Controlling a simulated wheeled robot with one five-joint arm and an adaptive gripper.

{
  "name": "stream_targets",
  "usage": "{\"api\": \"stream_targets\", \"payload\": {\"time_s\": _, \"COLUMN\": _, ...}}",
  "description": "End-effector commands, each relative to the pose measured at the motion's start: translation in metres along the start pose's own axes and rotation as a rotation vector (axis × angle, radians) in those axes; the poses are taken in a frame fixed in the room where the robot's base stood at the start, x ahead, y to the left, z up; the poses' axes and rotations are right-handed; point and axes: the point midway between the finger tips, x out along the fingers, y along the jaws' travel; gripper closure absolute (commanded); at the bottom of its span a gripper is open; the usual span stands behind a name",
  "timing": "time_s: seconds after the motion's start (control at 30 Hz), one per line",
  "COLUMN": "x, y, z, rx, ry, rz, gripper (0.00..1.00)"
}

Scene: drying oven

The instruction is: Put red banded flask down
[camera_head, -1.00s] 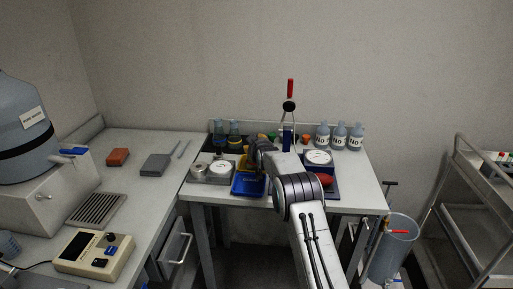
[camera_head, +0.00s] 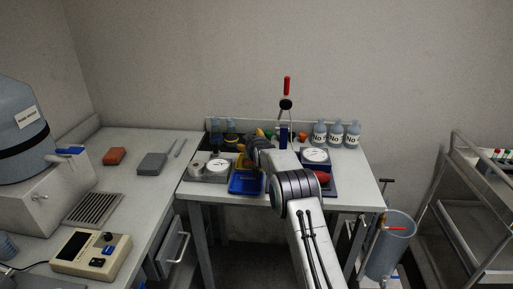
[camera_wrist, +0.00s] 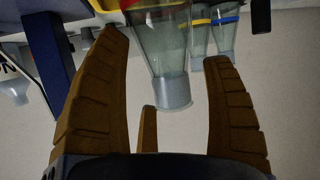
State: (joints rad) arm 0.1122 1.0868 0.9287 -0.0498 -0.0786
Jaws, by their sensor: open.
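In the wrist view, which looks upside down, a clear glass flask (camera_wrist: 163,60) stands between the brown fingers of my gripper (camera_wrist: 165,110). Its neck and grey rim point toward the gripper's palm. The fingers are spread, with gaps on both sides of the neck. In the head view my gripper (camera_head: 249,152) is over the back table, partly hidden by my arm.
More flasks (camera_wrist: 226,35) with coloured bands stand close behind. A trolley (camera_head: 470,190) stands right.

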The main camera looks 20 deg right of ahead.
Motion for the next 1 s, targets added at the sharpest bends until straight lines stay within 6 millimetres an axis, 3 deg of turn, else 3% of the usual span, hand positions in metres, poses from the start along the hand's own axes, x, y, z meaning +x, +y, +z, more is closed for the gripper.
{"api": "stream_targets", "payload": {"time_s": 0.37, "x": -0.03, "y": 0.0, "z": 0.001, "rx": 0.0, "ry": 0.001, "rz": 0.0, "gripper": 0.26}}
{"api": "stream_targets", "payload": {"time_s": 1.0, "x": -0.103, "y": 0.0, "z": 0.0, "rx": 0.0, "ry": 0.001, "rz": 0.0, "gripper": 0.26}}
